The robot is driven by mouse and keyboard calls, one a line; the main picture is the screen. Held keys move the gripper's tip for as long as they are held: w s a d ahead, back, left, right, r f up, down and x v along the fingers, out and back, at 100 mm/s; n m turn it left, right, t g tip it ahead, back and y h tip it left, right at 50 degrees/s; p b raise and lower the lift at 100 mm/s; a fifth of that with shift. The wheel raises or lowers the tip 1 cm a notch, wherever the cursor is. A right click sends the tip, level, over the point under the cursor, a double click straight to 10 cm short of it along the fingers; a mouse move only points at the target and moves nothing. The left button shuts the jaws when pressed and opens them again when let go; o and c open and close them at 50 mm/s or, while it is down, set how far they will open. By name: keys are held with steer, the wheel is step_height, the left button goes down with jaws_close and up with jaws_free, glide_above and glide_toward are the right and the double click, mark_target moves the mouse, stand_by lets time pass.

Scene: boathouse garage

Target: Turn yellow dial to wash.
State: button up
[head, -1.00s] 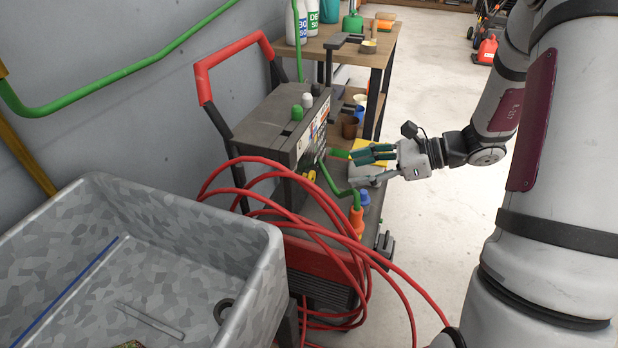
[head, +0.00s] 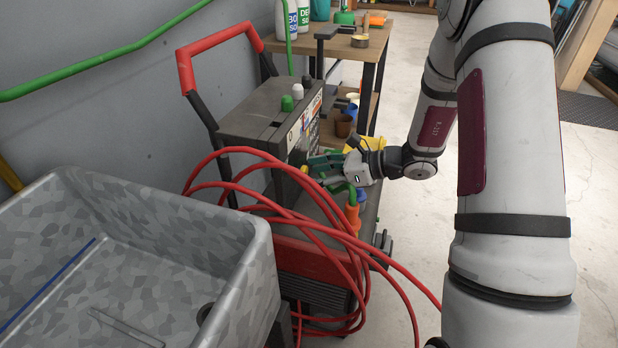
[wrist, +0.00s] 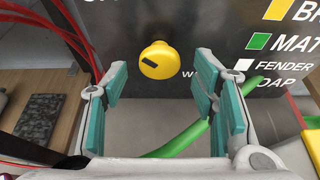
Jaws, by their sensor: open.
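The yellow dial (wrist: 160,60) is on the dark front panel (wrist: 215,25) of the grey machine (head: 262,118). Its face carries a dark bar, slightly tilted. White lettering starting with "W" is just right of and below it, partly hidden by my right finger. In the head view a small part of the dial (head: 304,169) shows by my fingertips. My gripper (wrist: 160,72) is open and faces the panel, with its teal-padded fingers on either side of the dial. No contact with the dial is visible. My gripper also shows in the head view (head: 314,168).
Red hose loops (head: 240,152) hang in front of the machine, left of my gripper. A green hose (wrist: 183,140) passes below the dial. A grey speckled tub (head: 235,245) stands at lower left. A workbench (head: 355,47) with bottles stands behind. Open floor lies right.

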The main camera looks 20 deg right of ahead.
steer(key=shift+x, duration=1.05)
steer(key=c, duration=1.1)
steer(key=shift+c, duration=0.2)
